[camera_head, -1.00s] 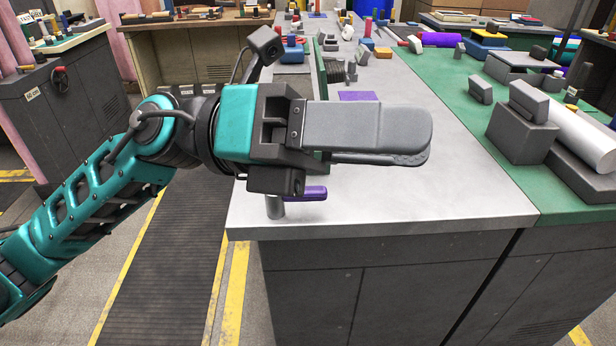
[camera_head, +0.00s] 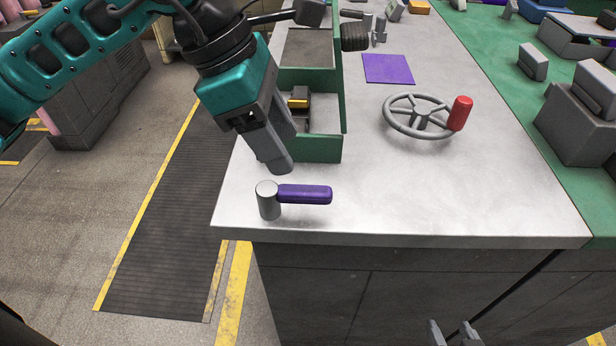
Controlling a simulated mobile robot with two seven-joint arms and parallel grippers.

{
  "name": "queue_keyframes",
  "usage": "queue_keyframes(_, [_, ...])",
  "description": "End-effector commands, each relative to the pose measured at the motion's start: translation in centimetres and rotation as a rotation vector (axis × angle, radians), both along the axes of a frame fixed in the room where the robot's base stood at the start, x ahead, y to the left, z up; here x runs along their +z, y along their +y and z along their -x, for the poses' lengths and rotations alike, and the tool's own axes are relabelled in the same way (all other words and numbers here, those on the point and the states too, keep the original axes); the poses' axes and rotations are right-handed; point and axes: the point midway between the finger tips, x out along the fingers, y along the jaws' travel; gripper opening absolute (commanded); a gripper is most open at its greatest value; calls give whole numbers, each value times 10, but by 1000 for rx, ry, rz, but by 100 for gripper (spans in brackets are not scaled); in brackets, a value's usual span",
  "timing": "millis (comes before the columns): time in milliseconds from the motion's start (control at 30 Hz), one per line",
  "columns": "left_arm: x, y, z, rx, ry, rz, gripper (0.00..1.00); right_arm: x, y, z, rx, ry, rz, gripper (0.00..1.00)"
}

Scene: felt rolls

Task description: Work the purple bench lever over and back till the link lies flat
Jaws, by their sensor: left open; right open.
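The purple bench lever (camera_head: 306,194) is a short purple handle on an upright grey post near the front left corner of the grey bench top (camera_head: 480,190). The handle points right. My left gripper (camera_head: 281,166) points down just above and behind the lever, apart from it as far as I can see. It is open and empty; its fingers overlap in this view. My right gripper (camera_head: 454,333) shows only as two separated grey fingertips at the bottom edge, in front of the bench. It is open. I cannot make out the link for certain.
A green open-sided frame (camera_head: 322,149) with a yellow-and-black part (camera_head: 299,100) stands behind the lever. A grey handwheel (camera_head: 420,117) with a red knob (camera_head: 461,113) is to the right. A flat purple square (camera_head: 387,69) lies behind. The bench top right of the lever is clear.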

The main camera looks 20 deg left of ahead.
Motion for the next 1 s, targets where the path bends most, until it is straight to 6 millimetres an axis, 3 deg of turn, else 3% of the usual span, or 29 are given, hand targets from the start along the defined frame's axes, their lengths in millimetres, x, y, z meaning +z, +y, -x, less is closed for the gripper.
queue_keyframes(200, [-45,-18,-4,-3,5,1,53,-2,2,-1,3,-2,-4,53])
queue_keyframes(400, [-71,-29,-7,-4,3,3,53,-2,3,-2,4,-2,-6,53])
queue_keyframes(833, [-81,-33,-9,-3,0,3,53,-3,3,-1,4,0,-6,53])
queue_keyframes(1000, [-81,-33,-9,-3,0,3,39,-3,3,-1,5,0,-6,53])
